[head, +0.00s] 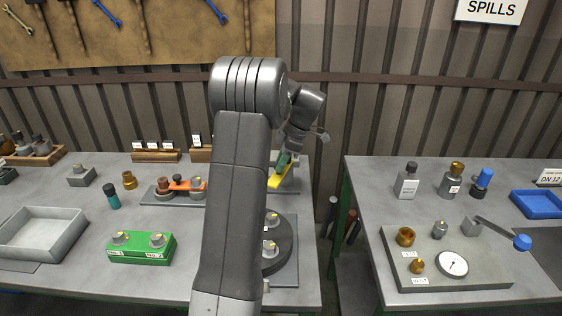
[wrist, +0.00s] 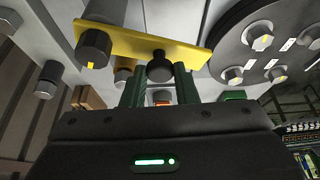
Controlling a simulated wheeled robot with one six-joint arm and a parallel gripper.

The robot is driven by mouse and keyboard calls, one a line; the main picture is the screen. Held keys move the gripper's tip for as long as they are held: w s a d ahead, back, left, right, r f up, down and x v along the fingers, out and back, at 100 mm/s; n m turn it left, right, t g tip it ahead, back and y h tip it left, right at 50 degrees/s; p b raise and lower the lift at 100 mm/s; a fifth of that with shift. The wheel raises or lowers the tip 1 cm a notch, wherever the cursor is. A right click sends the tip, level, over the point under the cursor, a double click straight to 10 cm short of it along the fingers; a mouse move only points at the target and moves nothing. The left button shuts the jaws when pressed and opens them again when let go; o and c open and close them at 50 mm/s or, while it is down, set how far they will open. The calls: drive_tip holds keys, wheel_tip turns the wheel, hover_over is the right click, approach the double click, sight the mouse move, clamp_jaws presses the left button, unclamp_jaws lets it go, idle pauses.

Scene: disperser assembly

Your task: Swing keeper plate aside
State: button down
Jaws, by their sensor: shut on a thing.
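The yellow keeper plate (wrist: 135,43) is a flat bar across the upper middle of the wrist view. A dark hex bolt (wrist: 93,48) sits at its left end, and its right end lies close to the dark round disc (wrist: 235,55). My gripper (wrist: 160,85) has green fingers on either side of a black round knob (wrist: 159,68) on the plate, and is shut on it. In the head view my gripper (head: 286,160) is at the back right of the left bench, above the keeper plate (head: 275,182). My arm hides part of the disc (head: 283,249).
A green block (head: 141,248) with two numbered bolts and a grey tray (head: 40,234) are on the left bench. An orange part (head: 182,184) sits on a fixture left of my arm. A gap separates this bench from the right bench, which holds bottles and a gauge (head: 453,264).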

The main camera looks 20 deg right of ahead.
drive_tip(key=c, duration=1.1)
unclamp_jaws()
drive_tip(key=shift+c, duration=0.2)
drive_tip(key=v, duration=1.4)
drive_tip(key=x, duration=1.4)
